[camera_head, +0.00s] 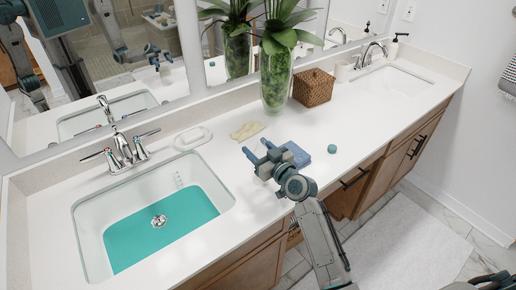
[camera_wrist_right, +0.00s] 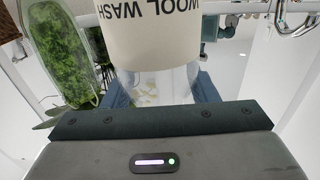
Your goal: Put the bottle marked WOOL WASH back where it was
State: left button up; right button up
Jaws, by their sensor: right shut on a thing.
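The bottle marked WOOL WASH (camera_wrist_right: 150,40) fills the upper middle of the right wrist view. It has a cream label whose lettering appears upside down, and a clear part nearer my gripper. My right gripper (camera_head: 259,150) is shut on it, with a blue finger on each side of the clear part. In the head view this gripper is over the counter, right of the near sink. I cannot make out the bottle clearly there, nor whether it touches the counter. My left gripper is not directly in view.
The near sink (camera_head: 78,222) holds teal liquid. A soap dish (camera_head: 193,137), a yellowish item (camera_head: 247,131), a blue folded cloth (camera_head: 298,154) and a small teal round piece (camera_head: 332,149) lie nearby. A plant vase (camera_head: 275,82) and wicker basket (camera_head: 313,88) stand behind. The right counter is mostly clear.

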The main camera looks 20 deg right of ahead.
jog(key=shift+f, duration=0.2)
jog(key=o, duration=1.4)
jog(key=shift+c, duration=0.2)
jog(key=shift+r, duration=0.15)
jog(key=shift+r, duration=0.15)
jog(key=b+v, duration=0.3)
jog(key=v, duration=0.9)
